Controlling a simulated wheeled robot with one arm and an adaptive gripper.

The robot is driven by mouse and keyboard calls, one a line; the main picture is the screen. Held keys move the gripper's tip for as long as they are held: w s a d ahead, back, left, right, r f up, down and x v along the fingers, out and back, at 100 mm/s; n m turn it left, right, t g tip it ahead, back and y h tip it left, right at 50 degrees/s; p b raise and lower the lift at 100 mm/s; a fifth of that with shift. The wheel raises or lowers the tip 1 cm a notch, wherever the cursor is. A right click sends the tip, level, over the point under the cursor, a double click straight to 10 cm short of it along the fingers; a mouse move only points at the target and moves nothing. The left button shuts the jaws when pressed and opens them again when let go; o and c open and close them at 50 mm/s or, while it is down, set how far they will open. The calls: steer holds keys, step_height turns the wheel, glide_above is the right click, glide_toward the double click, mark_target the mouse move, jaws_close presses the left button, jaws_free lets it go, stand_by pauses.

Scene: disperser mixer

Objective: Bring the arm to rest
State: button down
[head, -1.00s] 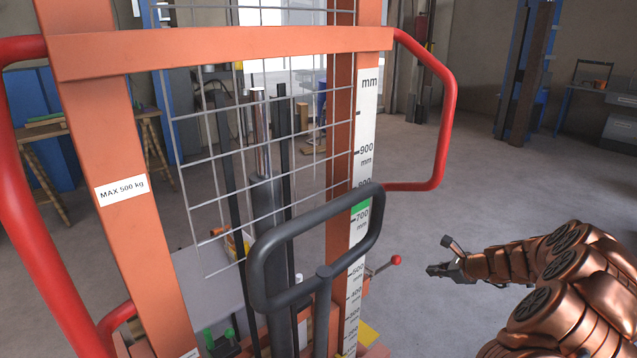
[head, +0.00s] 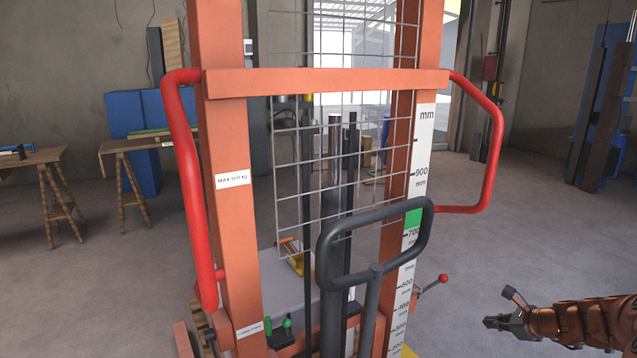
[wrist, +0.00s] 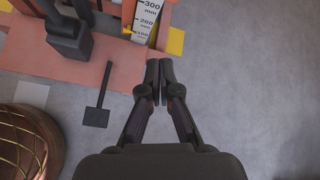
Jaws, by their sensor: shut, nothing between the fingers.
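My gripper (head: 504,322) is at the lower right of the head view, at the end of my copper-coloured arm. It points left, towards the orange lift, and stands apart from it. In the wrist view my gripper (wrist: 159,82) has its two dark fingers together with nothing between them. Grey floor lies beneath the fingertips.
The orange lift frame (head: 228,190) with red side handles (head: 497,150) and a black loop handle (head: 325,250) fills the middle. A red-knobbed lever (head: 443,278) sticks out towards my gripper. In the wrist view a black pedal (wrist: 97,117) is at left. Floor at right is clear.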

steer(key=s+a+r+n+g+y+p, duration=0.15)
steer(key=a+r+n, duration=0.3)
steer(key=a, duration=0.45)
steer(key=s+a+r+n+g+y+p, duration=0.1)
steer(key=s+a+r+n, duration=0.2)
steer(key=a+r, duration=0.4)
steer(key=s+a+r+n+g+p, duration=0.1)
steer(key=s+a+r+n+g, duration=0.3)
steer(key=s+a+n, duration=0.6)
steer(key=s+r+n+g+h+p, duration=0.2)
steer(key=s+n+h, duration=0.1)
steer(key=s, duration=1.2)
steer(key=s+a+r+n+g+h+p, duration=0.1)
steer(key=s+n+h, duration=0.3)
steer(key=s, duration=1.1)
steer(key=shift+r+n+g+p, duration=0.6)
steer(key=shift+n+g+p, duration=0.05)
steer(key=shift+n+p, duration=0.1)
